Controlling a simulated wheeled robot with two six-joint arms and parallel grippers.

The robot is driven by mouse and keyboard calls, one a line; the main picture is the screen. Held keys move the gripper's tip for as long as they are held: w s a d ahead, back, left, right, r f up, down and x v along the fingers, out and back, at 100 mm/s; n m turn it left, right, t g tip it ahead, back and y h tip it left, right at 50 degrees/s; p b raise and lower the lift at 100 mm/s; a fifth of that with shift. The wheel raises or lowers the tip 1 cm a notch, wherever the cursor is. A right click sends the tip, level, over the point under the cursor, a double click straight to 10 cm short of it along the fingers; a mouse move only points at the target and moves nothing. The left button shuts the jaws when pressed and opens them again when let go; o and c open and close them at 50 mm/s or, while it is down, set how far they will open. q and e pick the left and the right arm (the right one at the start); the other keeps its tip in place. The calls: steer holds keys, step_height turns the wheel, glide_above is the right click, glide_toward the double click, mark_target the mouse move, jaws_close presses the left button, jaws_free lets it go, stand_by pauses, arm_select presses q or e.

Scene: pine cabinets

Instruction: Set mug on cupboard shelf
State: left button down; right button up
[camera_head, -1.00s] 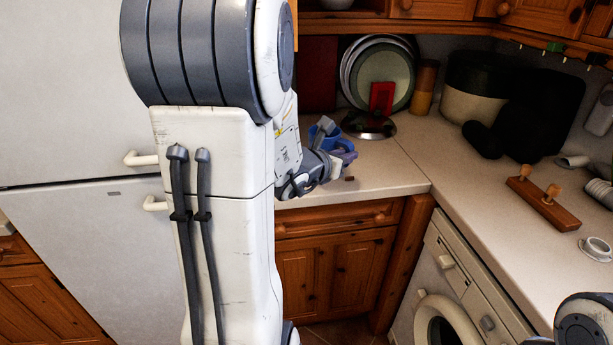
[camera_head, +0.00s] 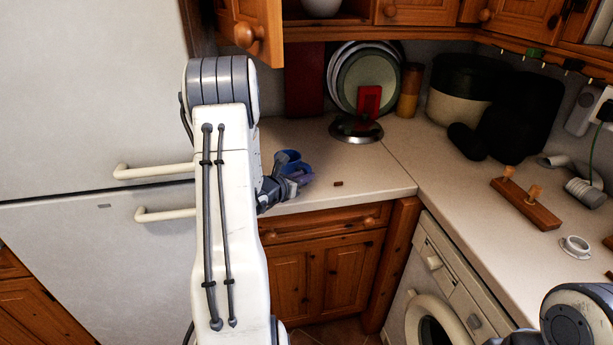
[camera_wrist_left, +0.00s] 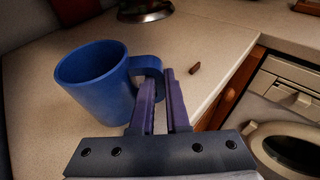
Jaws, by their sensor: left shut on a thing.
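A blue mug (camera_head: 286,157) is at my left gripper (camera_head: 299,176), beside the counter's left front part in the head view. In the left wrist view the blue mug (camera_wrist_left: 92,82) is upright, its open rim facing up. The purple fingers of the left gripper (camera_wrist_left: 158,84) are shut on its handle. I cannot tell whether its base touches the counter. The upper cupboard (camera_head: 345,20) is at the top, its left door (camera_head: 262,28) swung open. A white bowl (camera_head: 321,7) stands on its shelf, mostly cut off. My right gripper is out of view.
The counter (camera_head: 370,170) is mostly clear by the mug, with a small brown piece (camera_head: 338,184). Plates (camera_head: 366,80) and a pan lid (camera_head: 356,129) stand behind. The fridge (camera_head: 90,100) is left.

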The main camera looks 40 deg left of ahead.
arm_select(q)
steer(key=shift+f, duration=0.15)
steer(key=c, duration=0.9)
jaws_free()
